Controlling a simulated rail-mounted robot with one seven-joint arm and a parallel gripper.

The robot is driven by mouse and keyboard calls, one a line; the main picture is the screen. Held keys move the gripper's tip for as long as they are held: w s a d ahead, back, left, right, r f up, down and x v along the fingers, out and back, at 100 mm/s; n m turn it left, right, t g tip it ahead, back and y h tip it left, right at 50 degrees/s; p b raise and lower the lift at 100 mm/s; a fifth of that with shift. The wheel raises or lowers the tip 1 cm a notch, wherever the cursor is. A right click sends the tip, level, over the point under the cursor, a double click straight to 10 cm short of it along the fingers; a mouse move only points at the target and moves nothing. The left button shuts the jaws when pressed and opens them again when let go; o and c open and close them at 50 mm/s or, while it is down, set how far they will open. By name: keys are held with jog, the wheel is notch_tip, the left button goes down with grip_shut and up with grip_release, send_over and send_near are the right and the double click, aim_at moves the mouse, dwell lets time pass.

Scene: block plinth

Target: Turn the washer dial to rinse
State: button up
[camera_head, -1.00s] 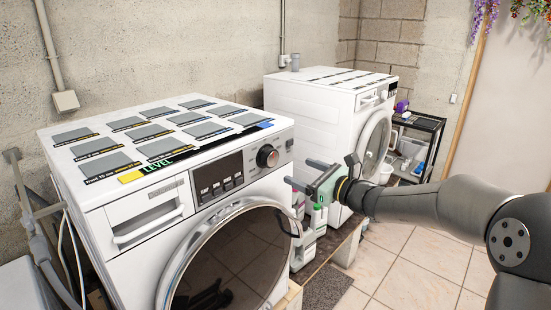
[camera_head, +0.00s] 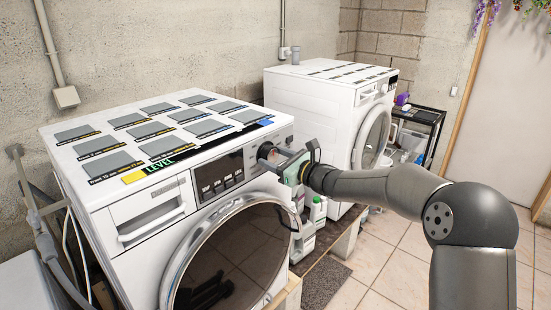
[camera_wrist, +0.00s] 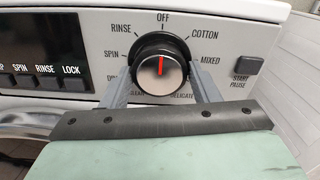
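The washer dial (camera_wrist: 161,72) is a round black and silver knob on the white front panel of the near washer (camera_head: 150,192). In the wrist view its red mark points up at OFF; the RINSE label (camera_wrist: 121,29) is up and to its left. In the head view the dial (camera_head: 265,150) is partly hidden by my gripper (camera_head: 276,154). In the wrist view my gripper (camera_wrist: 161,80) has one grey finger on each side of the dial. The fingers look open around it, with small gaps; any contact is hard to tell.
A dark display with buttons (camera_wrist: 40,55) is left of the dial, and a START PAUSE button (camera_wrist: 248,65) is to its right. The round washer door (camera_head: 235,255) is below. A second white machine (camera_head: 310,95) and bottles (camera_head: 316,210) are to the right.

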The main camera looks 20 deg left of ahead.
jog(key=c, duration=0.4)
jog(key=shift+c, duration=0.2)
jog(key=shift+f+b, duration=0.2)
jog(key=shift+b, duration=0.4)
jog(key=n+b, duration=0.2)
jog(key=b, duration=0.2)
jog(key=shift+f, duration=0.2)
jog(key=n+b, duration=0.3)
jog(key=b, duration=0.2)
jog(key=shift+b, duration=0.4)
jog(key=n+b, duration=0.2)
jog(key=b, duration=0.1)
jog(key=shift+r+n, duration=0.3)
jog(key=shift+r+b, duration=0.1)
jog(key=shift+b, duration=0.35)
jog(key=o, duration=1)
